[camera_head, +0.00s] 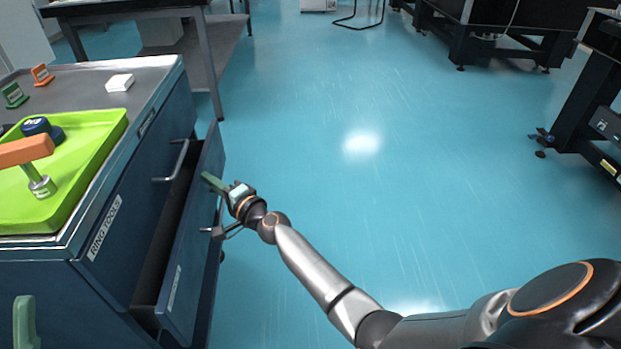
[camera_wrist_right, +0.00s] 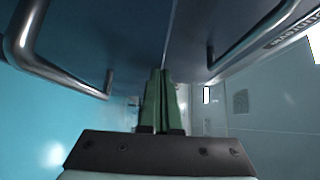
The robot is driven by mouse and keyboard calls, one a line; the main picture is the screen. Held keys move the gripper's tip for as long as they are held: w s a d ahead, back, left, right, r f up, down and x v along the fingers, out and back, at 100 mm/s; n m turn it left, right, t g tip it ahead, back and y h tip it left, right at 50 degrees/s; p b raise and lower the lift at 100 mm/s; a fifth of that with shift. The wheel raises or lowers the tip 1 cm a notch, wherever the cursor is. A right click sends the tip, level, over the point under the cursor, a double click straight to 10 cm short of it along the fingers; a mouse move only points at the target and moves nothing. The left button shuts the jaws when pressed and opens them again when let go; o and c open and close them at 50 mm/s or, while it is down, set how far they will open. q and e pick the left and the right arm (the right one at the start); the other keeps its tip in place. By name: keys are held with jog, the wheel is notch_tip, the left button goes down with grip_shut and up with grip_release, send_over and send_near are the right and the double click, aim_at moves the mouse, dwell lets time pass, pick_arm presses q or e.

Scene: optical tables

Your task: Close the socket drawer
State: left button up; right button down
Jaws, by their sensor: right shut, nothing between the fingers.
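A blue drawer (camera_head: 190,240) stands pulled out of the cabinet at the left, below the closed drawer labelled RING TOOLS (camera_head: 104,228). The label on the open drawer is too small to read, and its dark inside shows as a narrow gap. My right gripper (camera_head: 210,182) is beside the outer face of the open drawer, its green fingers shut and empty. Whether it touches the face I cannot tell. In the right wrist view the shut fingers (camera_wrist_right: 160,74) point at dark blue panels between two metal handles. A green fingertip of my left gripper (camera_head: 24,322) shows at the lower left edge.
The cabinet top (camera_head: 155,75) holds a green tray (camera_head: 75,195) with an orange-handled tool (camera_head: 25,152) and a blue item (camera_head: 36,127). A white block (camera_head: 119,82) lies behind it. The floor (camera_head: 400,180) to the right is clear. Dark tables stand farther back.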

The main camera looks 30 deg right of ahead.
pick_arm(q)
jog(key=shift+w+a+f, duration=0.2)
jog(key=shift+a, duration=0.1)
pick_arm(e)
jog(key=shift+w+a, duration=0.55)
jog(key=shift+a, duration=0.3)
